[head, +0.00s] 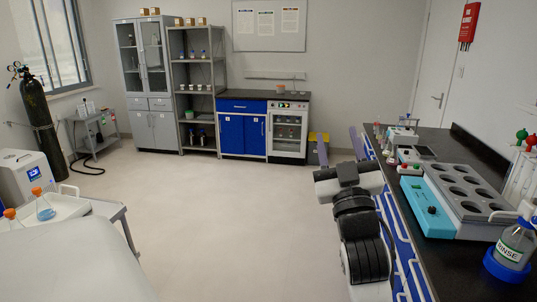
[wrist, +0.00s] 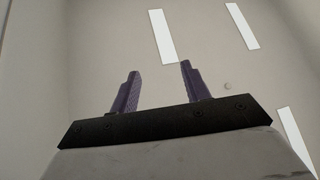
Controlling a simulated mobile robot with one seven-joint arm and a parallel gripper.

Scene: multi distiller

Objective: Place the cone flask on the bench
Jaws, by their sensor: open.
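A cone flask (head: 45,207) with an orange cap and blue liquid stands upright on a pale tray on the grey cart at the left of the head view. A second orange-capped vessel (head: 10,216) is partly cut off at the left edge. A dark-topped bench (head: 412,250) with blue fronts runs along the right side. My gripper (head: 338,146) is beside this bench, far across the room from the flask. In the wrist view my gripper (wrist: 158,78) is open and empty, its purple fingers spread against the ceiling.
A white machine (head: 25,178) and a gas cylinder (head: 40,125) stand left. A blue cabinet (head: 243,130) is at the back. The middle floor is clear.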

